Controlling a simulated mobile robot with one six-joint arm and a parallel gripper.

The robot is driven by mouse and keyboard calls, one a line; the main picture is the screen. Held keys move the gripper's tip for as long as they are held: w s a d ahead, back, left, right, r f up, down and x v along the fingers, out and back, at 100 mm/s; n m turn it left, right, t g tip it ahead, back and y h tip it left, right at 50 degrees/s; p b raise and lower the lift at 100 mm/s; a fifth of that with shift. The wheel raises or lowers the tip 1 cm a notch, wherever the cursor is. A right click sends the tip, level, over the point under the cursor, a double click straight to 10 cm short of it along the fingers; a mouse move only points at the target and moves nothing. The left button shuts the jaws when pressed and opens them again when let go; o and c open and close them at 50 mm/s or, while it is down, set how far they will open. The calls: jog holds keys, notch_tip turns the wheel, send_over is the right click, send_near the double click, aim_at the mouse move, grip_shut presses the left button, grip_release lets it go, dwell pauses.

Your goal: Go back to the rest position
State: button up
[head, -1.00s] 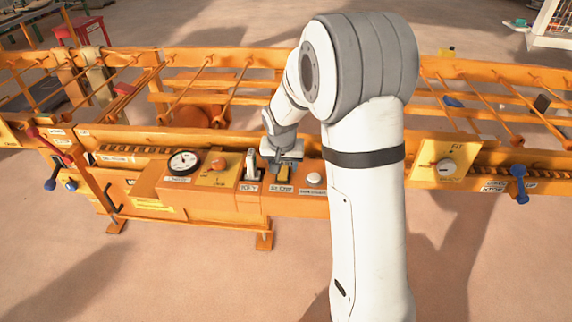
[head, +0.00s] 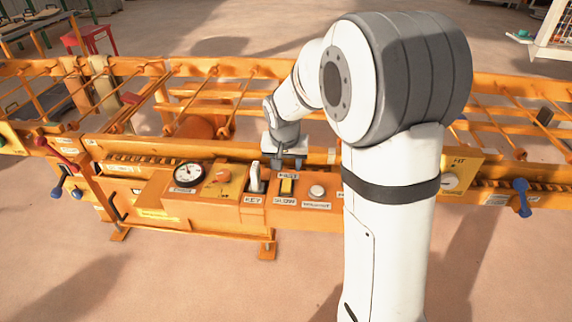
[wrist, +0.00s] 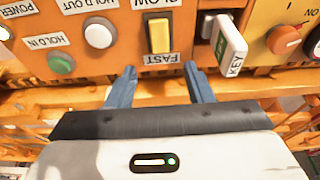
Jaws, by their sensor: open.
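My gripper (head: 288,162) is open and empty. In the head view it hangs just beyond the yellow rocker switch (head: 287,187) on the orange press panel (head: 225,203). In the wrist view the two blue-grey fingers of my gripper (wrist: 161,71) stand apart. The yellow switch (wrist: 160,36), between the upside-down labels FAST and SLOW, shows beyond the fingertips with a gap. The white key tag (wrist: 231,48) is beside the right finger and looks clear of it. My arm hides part of the panel's right side in the head view.
A dial gauge (head: 187,173) and a white button (head: 317,191) sit on the panel. A green button (wrist: 61,63) and orange knob (wrist: 284,40) show in the wrist view. Orange rails (head: 200,108) run behind the panel. The floor in front (head: 180,285) is clear.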

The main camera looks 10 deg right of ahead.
jog(key=s+d+r+n+y+p, duration=0.1)
jog(key=s+r+n+p, duration=0.2)
jog(key=s+r+p, duration=1.6)
jog(key=s+r, duration=0.6)
jog(key=s, duration=0.1)
jog(key=shift+d+r+n+g, duration=0.2)
jog(key=shift+d+n+g, duration=0.05)
jog(key=shift+n+g, duration=0.05)
jog(key=shift+c, duration=1.2)
